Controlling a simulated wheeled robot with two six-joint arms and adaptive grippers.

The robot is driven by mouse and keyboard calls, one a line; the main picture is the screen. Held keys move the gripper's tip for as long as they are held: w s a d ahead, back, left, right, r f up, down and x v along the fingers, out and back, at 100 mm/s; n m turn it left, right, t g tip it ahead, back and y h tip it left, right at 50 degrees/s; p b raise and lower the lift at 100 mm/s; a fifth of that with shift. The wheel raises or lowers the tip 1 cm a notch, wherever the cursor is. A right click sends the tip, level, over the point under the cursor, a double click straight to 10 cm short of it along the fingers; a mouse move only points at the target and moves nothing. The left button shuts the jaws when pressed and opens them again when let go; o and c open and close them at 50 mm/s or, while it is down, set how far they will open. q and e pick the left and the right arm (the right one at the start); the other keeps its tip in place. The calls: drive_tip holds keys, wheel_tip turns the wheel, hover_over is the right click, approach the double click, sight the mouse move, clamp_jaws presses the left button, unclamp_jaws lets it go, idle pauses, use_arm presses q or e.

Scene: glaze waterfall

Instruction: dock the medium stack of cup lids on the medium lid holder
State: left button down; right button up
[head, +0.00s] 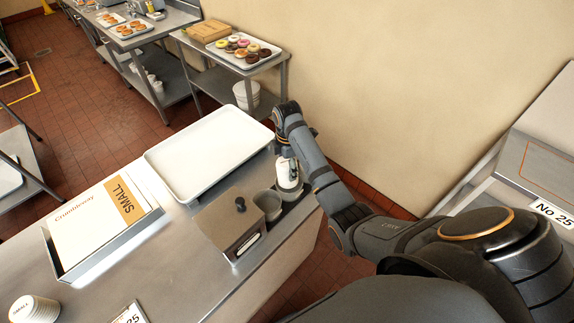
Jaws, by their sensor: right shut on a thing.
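My right arm reaches in from the right. Its gripper (288,184) is at the far right edge of the counter, above a dark narrow tray-like base. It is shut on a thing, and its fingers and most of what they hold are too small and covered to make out. A white part with a dark and red mark shows there; I cannot tell how much of it is the lid stack. A grey cup-shaped holder (267,203) stands just left of the gripper. I cannot read a size on it. My left gripper is out of view.
A metal box with a black knob (236,228) stands left of the holder. An empty white tray (208,150) lies behind. A box marked SMALL (100,218) and a stack marked SMALL (35,308) are at left.

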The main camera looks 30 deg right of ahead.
drive_tip(key=shift+s+f+b, duration=0.1)
drive_tip(key=shift+f+b, duration=0.3)
drive_tip(key=shift+f, duration=0.8)
drive_tip(key=shift+r, duration=0.15)
idle(0.4)
drive_tip(key=shift+r+p, duration=0.4)
drive_tip(key=shift+r, duration=0.25)
drive_tip(key=shift+s, duration=0.2)
idle(0.5)
drive_tip(key=shift+f+b, duration=0.4)
drive_tip(key=shift+f, duration=0.85)
idle(0.3)
drive_tip(key=o, duration=1.5)
drive_tip(key=shift+c, duration=0.2)
